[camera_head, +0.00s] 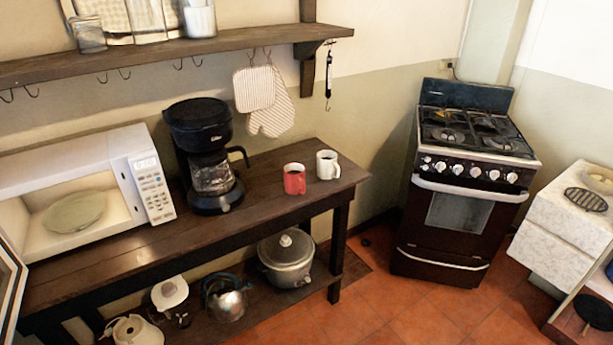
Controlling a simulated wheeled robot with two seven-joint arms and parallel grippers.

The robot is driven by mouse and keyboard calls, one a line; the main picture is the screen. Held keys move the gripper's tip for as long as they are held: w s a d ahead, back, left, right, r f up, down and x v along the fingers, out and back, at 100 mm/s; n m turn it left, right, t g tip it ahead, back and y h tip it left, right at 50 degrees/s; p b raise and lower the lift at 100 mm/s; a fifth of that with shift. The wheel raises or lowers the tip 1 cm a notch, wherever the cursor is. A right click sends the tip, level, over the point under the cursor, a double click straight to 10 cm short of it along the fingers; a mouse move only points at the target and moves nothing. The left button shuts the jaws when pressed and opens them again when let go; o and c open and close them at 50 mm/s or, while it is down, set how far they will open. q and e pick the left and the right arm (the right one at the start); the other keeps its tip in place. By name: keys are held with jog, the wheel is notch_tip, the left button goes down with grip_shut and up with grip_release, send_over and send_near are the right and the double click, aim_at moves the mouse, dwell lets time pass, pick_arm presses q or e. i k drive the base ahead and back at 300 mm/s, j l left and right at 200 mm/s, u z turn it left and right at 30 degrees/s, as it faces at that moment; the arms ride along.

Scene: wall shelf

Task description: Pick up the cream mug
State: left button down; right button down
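The cream mug (327,165) stands upright near the right end of the dark wooden table (262,193). Its handle points to the right. A red mug (294,179) stands just to its left and a little nearer, with a narrow gap or slight overlap between them in this view. Neither of my grippers is in view, so nothing shows of where they are or whether they are open.
A black coffee maker (203,150) and a white microwave (88,190) with its door open stand left on the table. A wooden shelf (150,52) with hooks, a hanging pot holder (253,89) and a mitt is above. A stove (465,180) stands right. Table front is clear.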

aim_at(327, 165)
jog(key=u, duration=0.25)
jog(key=i+l+u, duration=0.4)
jog(key=l, duration=0.25)
jog(key=i+l+u, duration=0.2)
jog(key=l, duration=0.15)
jog(key=i+l+u, duration=0.2)
jog(key=l, duration=0.2)
jog(key=k+j, duration=0.05)
